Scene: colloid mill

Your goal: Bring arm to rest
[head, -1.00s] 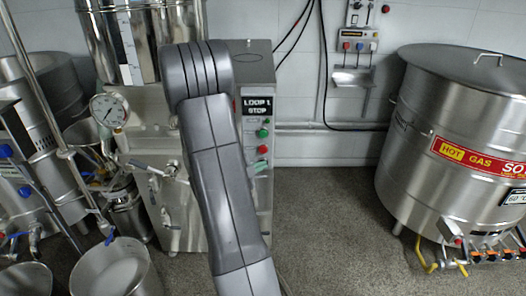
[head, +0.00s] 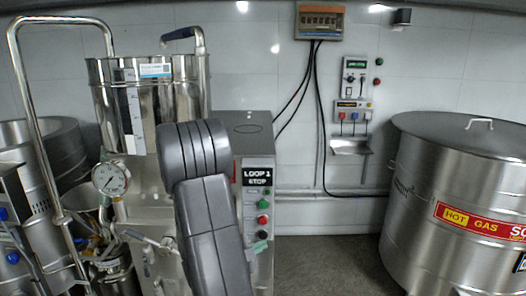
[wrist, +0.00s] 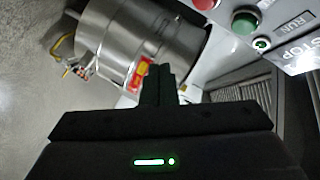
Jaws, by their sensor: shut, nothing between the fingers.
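My arm (head: 208,215) rises in front of the colloid mill in the head view, bent at a grey joint near the steel hopper. It hides part of the mill body. My gripper (wrist: 158,72) shows in the wrist view as dark fingers that are shut together with nothing between them. The mill's control box (head: 256,185) has a LOOP 1 STOP label and several buttons. In the wrist view its green button (wrist: 245,20) and red button (wrist: 204,3) are at the top right, apart from the fingers. The fingertips are hidden from the head view.
A large steel vessel (head: 450,200) marked HOT GAS stands at the right. A pressure gauge (head: 111,178) and the steel hopper (head: 160,105) are at the left. A wall panel (head: 352,80) with cables hangs behind. The floor (head: 320,265) between mill and vessel is clear.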

